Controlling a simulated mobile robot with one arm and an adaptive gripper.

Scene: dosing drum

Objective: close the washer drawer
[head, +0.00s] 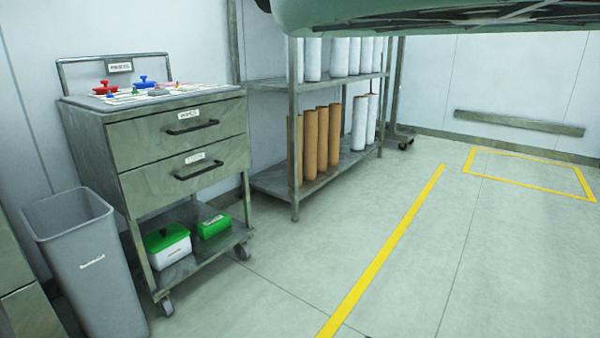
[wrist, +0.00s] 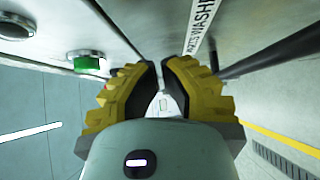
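In the wrist view the fingers of my gripper (wrist: 160,75) are close together, with a narrow light gap between the tips. Beyond them a pale panel carries a white label (wrist: 198,28) partly reading "WASH". A dark bar (wrist: 285,48) runs beside it at the right; I cannot tell whether it is a handle. In the head view a grey cart has an upper drawer (head: 150,136) and a lower drawer (head: 150,185), both flush with its front. Their labels are too small to read surely. I cannot identify the washer drawer or its opening with certainty.
A green button (wrist: 90,63) is on the panel at left in the wrist view. A grey bin (head: 85,260) stands left of the cart. A shelf rack (head: 293,130) with brown and white tubes stands behind. The floor (head: 480,260) at right is clear.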

